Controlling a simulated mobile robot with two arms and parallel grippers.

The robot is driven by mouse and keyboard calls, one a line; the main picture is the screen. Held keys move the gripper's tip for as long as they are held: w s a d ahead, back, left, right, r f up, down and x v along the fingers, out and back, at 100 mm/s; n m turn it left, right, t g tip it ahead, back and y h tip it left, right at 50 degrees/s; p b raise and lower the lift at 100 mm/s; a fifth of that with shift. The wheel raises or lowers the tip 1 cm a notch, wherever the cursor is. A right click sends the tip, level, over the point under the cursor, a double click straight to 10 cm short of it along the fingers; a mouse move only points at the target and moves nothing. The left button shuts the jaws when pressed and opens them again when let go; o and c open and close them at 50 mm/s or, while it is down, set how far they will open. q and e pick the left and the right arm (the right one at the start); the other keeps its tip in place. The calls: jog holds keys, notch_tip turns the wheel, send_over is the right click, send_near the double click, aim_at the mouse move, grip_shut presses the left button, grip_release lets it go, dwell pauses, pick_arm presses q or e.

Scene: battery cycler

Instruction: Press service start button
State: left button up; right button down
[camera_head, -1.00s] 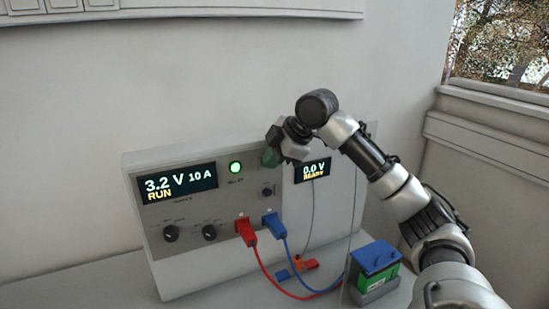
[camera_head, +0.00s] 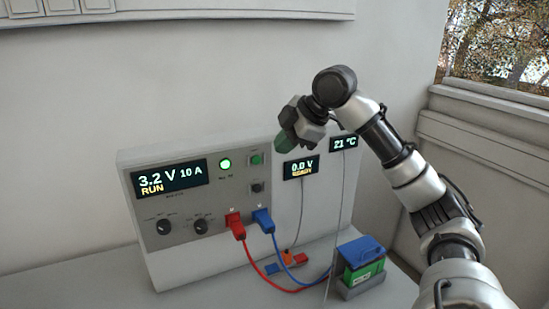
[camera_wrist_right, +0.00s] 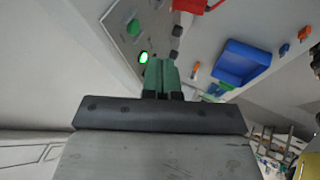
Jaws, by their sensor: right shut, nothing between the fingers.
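The cycler box (camera_head: 190,244) stands on the bench with its display (camera_head: 169,180) reading 3.2 V, 10 A and RUN. A round green lamp (camera_head: 225,164) is lit on its panel; it also shows in the wrist view (camera_wrist_right: 143,57). The small labels are too blurred to read. My right gripper (camera_head: 286,141) has green fingers pressed together, empty, up and to the right of the green button and apart from it. Its fingers show in the wrist view (camera_wrist_right: 161,75). My left gripper is not in view.
Red (camera_head: 236,226) and blue (camera_head: 264,220) plugs sit in the panel, with cables running right. A blue-topped green battery (camera_head: 363,262) stands at the right. Small displays read 0.0 V READY (camera_head: 301,168) and 21 °C (camera_head: 344,143).

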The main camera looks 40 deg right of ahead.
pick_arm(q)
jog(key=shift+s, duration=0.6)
pick_arm(e)
jog(key=v, duration=0.3)
jog(key=shift+s+a, duration=0.1)
jog(key=shift+s, duration=0.1)
jog(key=shift+s, duration=0.1)
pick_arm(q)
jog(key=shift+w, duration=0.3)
